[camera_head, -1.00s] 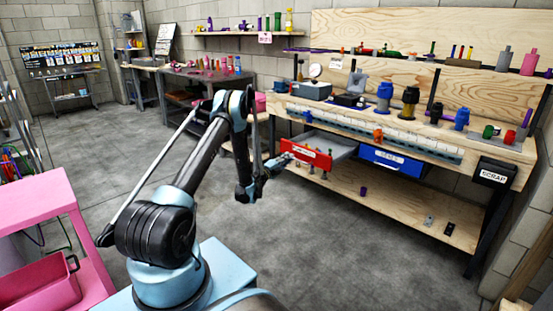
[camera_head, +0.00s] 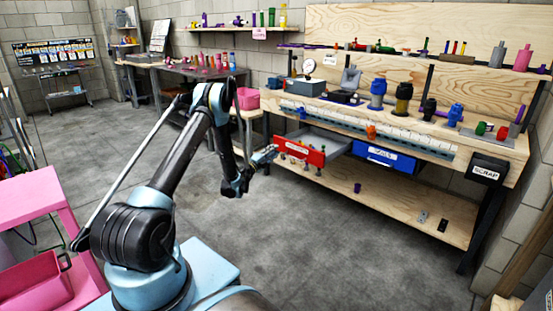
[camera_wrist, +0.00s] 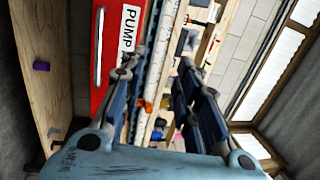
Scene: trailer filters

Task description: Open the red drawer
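The red drawer (camera_head: 315,157) stands pulled out from under the workbench top, with its grey side and inside showing behind its red front. In the wrist view the red front (camera_wrist: 108,82) stands on end at the left, with a white label reading "PUMP" and a pale handle bar (camera_wrist: 98,48). My gripper (camera_head: 274,150) is just left of the drawer front in the head view. In the wrist view my gripper (camera_wrist: 165,70) has its fingers apart with nothing held between them, and the handle lies outside, left of the left finger.
A blue drawer (camera_head: 400,162) is right of the red one, under the workbench (camera_head: 480,150). A black scrap bin (camera_head: 486,171) hangs at the bench's right end. The lower wooden shelf (camera_head: 400,205) holds small parts. Clear grey floor (camera_head: 300,235) lies before the bench. A pink cart (camera_head: 30,205) is at left.

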